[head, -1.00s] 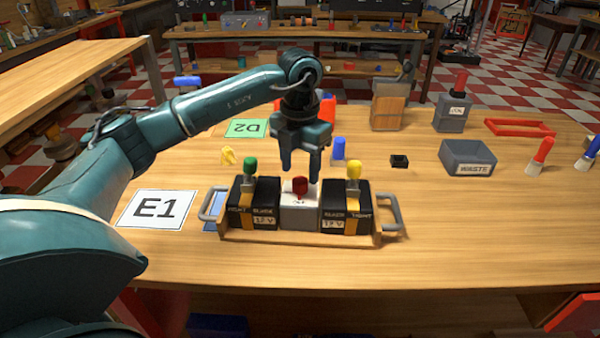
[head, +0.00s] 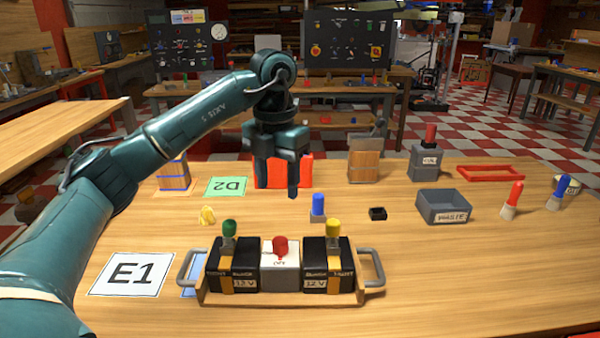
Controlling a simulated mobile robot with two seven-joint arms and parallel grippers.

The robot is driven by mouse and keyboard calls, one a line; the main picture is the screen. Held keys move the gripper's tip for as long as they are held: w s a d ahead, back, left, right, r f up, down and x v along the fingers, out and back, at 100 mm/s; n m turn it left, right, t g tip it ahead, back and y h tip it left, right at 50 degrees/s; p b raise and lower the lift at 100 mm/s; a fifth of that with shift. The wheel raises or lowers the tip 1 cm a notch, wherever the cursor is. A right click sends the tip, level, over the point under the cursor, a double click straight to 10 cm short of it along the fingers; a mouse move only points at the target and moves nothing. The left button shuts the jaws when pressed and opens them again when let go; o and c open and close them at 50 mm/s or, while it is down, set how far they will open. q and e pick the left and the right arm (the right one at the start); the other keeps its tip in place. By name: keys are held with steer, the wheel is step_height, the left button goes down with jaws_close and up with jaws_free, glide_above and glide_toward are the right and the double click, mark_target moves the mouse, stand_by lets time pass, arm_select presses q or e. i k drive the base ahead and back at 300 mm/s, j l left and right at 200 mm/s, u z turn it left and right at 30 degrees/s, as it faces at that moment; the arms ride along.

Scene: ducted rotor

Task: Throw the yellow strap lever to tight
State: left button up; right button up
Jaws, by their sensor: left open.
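The yellow strap lever (head: 333,230) stands on top of the right black 12 V battery (head: 318,258), above its yellow strap. The battery's face has words on it, seemingly SLACK and TIGHT. A green lever (head: 229,231) stands on the left battery (head: 243,262), and a red knob (head: 281,246) is on the white box (head: 279,268) between them. All sit in a wooden tray (head: 215,299) with grey handles. My left gripper (head: 277,192) points down, open and empty, beyond the tray and above it, apart from the levers. My right gripper is not in view.
A blue-topped piece (head: 318,207), a small black holder (head: 377,213) and a yellow piece (head: 208,215) lie behind the tray. A grey WASTE bin (head: 443,205) is at right. An E1 card (head: 132,274) lies left of the tray. The table front right is clear.

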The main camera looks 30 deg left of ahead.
mark_target(331, 233)
steer(key=k, duration=1)
